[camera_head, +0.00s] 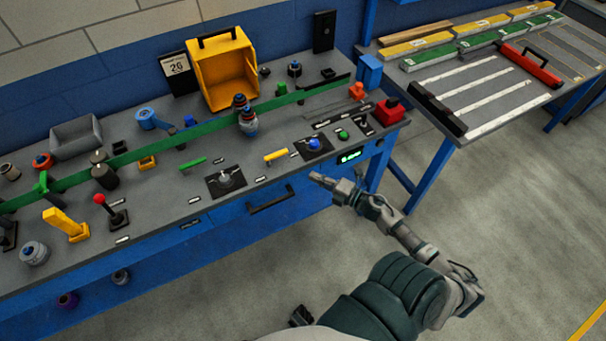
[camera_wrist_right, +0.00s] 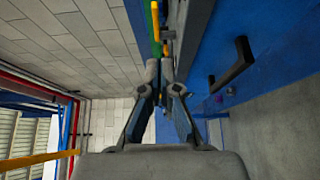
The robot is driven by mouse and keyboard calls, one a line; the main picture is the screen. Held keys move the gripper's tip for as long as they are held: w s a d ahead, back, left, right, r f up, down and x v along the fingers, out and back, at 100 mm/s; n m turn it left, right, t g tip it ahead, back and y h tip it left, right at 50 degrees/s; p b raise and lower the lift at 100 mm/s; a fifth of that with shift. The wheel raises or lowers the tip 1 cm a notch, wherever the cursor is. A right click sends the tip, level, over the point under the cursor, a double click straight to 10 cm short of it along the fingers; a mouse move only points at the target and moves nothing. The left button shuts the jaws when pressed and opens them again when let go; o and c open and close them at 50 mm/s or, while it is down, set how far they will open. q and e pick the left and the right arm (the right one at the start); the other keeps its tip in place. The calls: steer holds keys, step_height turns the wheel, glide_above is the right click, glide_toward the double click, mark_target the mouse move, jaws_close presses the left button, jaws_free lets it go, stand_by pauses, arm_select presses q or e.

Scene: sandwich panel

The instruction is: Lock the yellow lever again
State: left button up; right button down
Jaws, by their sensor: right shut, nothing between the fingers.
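In the head view a small yellow lever (camera_head: 276,155) lies on the grey panel top near its front edge, between two dark plates with knobs. A larger upright yellow lever (camera_head: 62,222) stands at the panel's left end. My right gripper (camera_head: 316,178) is in front of the panel's front edge, to the right of the small lever and apart from it. My left gripper is not in view.
A black drawer handle (camera_head: 270,199) sticks out from the blue front. A blue knob (camera_head: 314,143), a green button (camera_head: 342,134) and a red block (camera_head: 389,111) sit right of the small lever. A second table (camera_head: 470,95) stands at the right. The floor in front is clear.

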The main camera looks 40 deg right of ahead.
steer(key=s+f+m+g+h, duration=0.35)
steer(key=f+m, duration=0.35)
steer(key=f, duration=0.5)
steer(key=s+f+m+g+h, duration=0.2)
steer(key=s+f+m+h, duration=0.4)
steer(key=f, duration=0.6)
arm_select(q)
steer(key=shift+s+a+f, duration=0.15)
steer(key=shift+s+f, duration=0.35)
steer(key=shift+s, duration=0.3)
arm_select(e)
steer(key=s+a+f+m+g+y, duration=0.2)
steer(key=s+a+f+g, duration=0.3)
steer(key=a, duration=0.5)
steer(key=s+a+f+m+g+y, duration=0.2)
steer(key=s+a+f+m+g, duration=0.2)
steer(key=s+a+f, duration=0.6)
step_height(320, 180, down, 2)
steer(key=shift+s+a+f+g, duration=0.25)
steer(key=shift+s+a+g, duration=0.05)
steer(key=shift+a+g, duration=0.25)
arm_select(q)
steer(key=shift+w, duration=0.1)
arm_select(e)
steer(key=shift+d+y, duration=0.1)
steer(key=shift+y, duration=0.15)
